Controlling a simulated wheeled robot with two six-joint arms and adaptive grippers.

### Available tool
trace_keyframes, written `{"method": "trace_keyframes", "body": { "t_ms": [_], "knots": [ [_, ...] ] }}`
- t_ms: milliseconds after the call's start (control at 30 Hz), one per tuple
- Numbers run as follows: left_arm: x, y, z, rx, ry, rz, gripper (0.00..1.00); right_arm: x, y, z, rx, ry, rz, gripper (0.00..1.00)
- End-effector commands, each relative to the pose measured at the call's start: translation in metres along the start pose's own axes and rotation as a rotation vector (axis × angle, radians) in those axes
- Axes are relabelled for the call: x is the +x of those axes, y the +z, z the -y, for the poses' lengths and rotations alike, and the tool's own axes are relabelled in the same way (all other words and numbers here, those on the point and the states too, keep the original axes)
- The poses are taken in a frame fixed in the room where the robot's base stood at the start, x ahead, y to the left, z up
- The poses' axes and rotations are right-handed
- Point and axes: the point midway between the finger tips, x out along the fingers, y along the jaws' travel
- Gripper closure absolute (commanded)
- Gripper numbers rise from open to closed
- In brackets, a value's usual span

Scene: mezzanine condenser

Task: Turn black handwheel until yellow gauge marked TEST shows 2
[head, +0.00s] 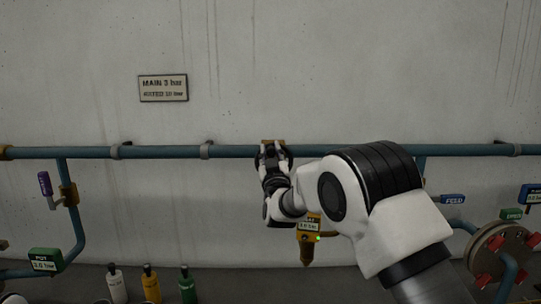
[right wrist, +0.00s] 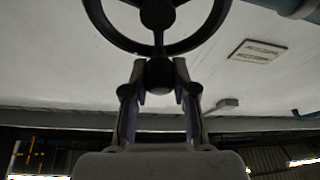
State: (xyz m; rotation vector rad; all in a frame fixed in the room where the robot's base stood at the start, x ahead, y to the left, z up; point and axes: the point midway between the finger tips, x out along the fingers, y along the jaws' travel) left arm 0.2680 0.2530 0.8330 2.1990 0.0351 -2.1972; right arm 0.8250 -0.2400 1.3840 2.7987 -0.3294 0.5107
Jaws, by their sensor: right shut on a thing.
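The black handwheel (head: 286,154) sits at the blue pipe in the middle of the head view, mostly hidden behind my right gripper (head: 269,158). In the right wrist view the wheel's dark rim and spokes (right wrist: 104,27) fill the top. There my right gripper (right wrist: 160,78) is shut on a dark round part at the near edge of the handwheel. A yellow device with a small display (head: 308,224) hangs below the wheel, partly covered by my right arm. Its lettering is too small to read surely; a green light glows beside it.
The blue pipe (head: 180,152) runs along the grey wall. A green gauge (head: 45,261) and a purple-handled valve (head: 45,184) are at left. Several bottles (head: 151,284) stand below. A red-bolted flange (head: 497,255) is at right. A plate sign (head: 163,88) hangs above.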

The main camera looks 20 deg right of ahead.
Motion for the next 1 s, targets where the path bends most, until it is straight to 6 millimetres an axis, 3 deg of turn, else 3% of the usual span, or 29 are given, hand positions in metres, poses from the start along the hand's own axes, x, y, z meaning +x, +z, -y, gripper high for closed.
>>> {"method": "trace_keyframes", "body": {
  "t_ms": [500, 1000],
  "knots": [
    [0.063, 0.0, 0.001, 0.0, 0.0, 0.0, 0.0, -0.003, 0.008, -0.014, 0.344, 0.141, -0.001, 1.0],
    [0.086, 0.0, 0.001, 0.0, 0.0, 0.0, 0.0, -0.004, 0.011, -0.027, 0.623, 0.257, 0.0, 1.0]
  ]
}}
